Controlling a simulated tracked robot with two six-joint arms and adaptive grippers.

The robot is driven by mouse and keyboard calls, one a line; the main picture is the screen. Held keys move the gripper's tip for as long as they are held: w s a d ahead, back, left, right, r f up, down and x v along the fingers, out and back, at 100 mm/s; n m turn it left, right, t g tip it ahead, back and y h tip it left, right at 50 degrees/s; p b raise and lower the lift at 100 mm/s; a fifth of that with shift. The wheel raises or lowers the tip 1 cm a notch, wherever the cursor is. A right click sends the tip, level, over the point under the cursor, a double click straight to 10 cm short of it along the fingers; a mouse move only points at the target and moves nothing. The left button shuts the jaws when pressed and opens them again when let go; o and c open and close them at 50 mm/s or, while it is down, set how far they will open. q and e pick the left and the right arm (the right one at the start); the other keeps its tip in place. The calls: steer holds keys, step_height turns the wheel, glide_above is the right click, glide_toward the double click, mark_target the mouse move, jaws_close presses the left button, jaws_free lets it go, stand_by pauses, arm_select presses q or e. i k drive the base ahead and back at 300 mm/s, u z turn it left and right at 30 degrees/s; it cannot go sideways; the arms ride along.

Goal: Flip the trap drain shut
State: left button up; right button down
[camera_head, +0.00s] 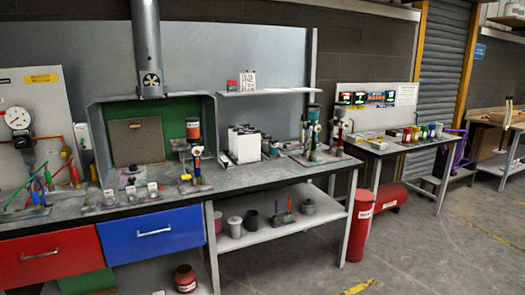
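A wall panel (22,88) at the far left carries a round white pressure gauge (18,118) with a dark body (22,142) below it. A copper-coloured pipe (50,138) runs right from that body. The trap drain itself is too small to make out for sure, and I cannot tell whether it is open or shut. Neither of my grippers is in view.
Red and green handled tools (40,185) stand on the bench in front of the panel. A green-backed booth (150,130) with a duct (148,50) stands beside it. Red (45,258) and blue (153,235) drawers are shut. The floor (440,255) is clear at the right.

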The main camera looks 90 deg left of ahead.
mark_target(31, 172)
steer(key=z, duration=0.1)
steer(key=i, duration=0.2)
steer(key=u, duration=3)
steer(key=i, duration=0.3)
steer(key=u, duration=2.3)
steer(key=i, duration=1.4)
steer(key=z, duration=0.35)
steer(key=i, duration=0.7)
steer(key=z, duration=0.2)
